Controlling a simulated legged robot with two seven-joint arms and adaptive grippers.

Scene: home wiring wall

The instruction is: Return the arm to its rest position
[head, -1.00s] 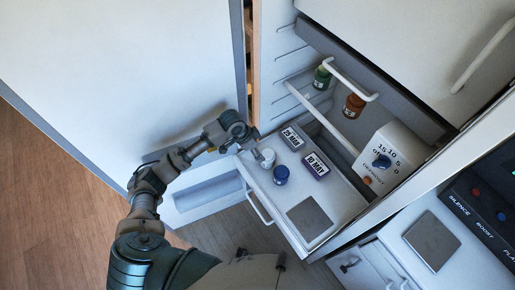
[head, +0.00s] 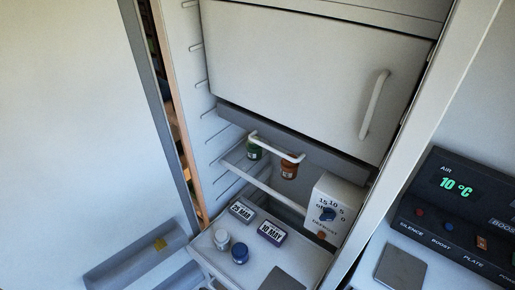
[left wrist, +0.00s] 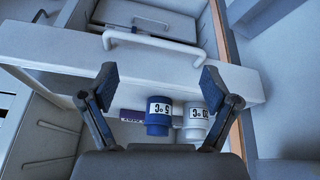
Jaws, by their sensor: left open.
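My left gripper (left wrist: 158,82) shows only in the left wrist view; its two fingers are spread wide with nothing held between them. Beyond the fingers are a blue jar (left wrist: 158,112) labelled 5 °C and a white-grey jar (left wrist: 198,118), both apart from the fingertips. In the head view the white jar (head: 221,239) and the blue jar (head: 239,254) stand side by side on the pulled-out fridge tray (head: 258,262). No arm of mine shows in the head view now. My right gripper is in neither view.
Date blocks reading 25 MAR (head: 241,211) and 10 MAY (head: 271,232) lie behind the jars. A dial box (head: 327,215) stands at the tray's right. Green (head: 254,150) and orange (head: 289,168) bottles sit in a rack above. A control panel (head: 462,215) is at right.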

